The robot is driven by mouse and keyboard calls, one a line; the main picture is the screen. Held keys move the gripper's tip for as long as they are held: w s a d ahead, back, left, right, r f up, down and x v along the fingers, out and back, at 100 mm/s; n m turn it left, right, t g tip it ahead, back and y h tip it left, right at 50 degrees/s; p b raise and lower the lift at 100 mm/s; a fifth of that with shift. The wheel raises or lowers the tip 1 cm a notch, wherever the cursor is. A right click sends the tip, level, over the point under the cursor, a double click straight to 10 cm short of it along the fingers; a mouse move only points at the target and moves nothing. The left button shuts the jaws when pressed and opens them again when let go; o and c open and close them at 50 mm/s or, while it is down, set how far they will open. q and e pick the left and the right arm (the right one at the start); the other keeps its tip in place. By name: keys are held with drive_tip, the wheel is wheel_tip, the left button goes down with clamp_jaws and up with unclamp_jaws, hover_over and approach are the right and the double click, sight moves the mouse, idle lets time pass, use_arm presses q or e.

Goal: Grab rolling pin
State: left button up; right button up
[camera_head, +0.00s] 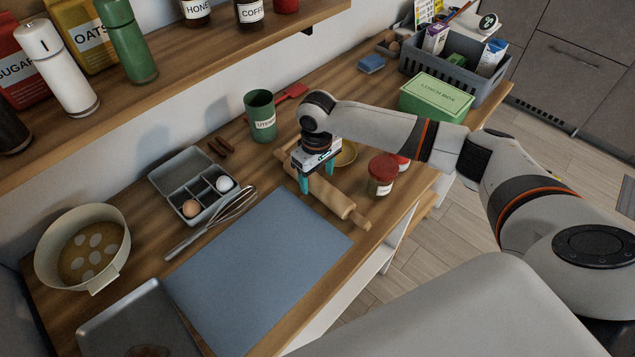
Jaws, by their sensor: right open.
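The wooden rolling pin (335,199) lies diagonally on the counter, to the right of the blue-grey mat. One handle points toward the front right. Its far left end is partly hidden behind my right gripper. My right gripper (318,183) comes in from the right and points down over the left part of the rolling pin. Its teal fingers are apart, one on the near left and one on the far right. I cannot tell whether they touch the pin. My left gripper is not in view.
A jar with a red lid (382,174) stands close behind the pin. A whisk (232,210), a grey egg box (179,177) and the mat (257,268) lie to the left. A green cup (261,117) and a green lunch box (435,99) stand behind. The counter's front edge is near.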

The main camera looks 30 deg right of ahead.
sight(318, 180)
wheel_tip(318, 180, down, 2)
drive_tip(key=shift+s+d+f, duration=0.1)
drive_tip(key=shift+s+f, duration=0.05)
drive_tip(key=shift+f, duration=0.4)
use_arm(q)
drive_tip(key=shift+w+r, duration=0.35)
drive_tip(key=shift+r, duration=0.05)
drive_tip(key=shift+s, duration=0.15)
use_arm(e)
drive_tip(key=shift+c, duration=0.5)
drive_tip(key=c, duration=1.2)
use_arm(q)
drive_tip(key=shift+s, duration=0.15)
use_arm(e)
drive_tip(key=shift+r, duration=0.1)
drive_tip(key=shift+r, duration=0.1)
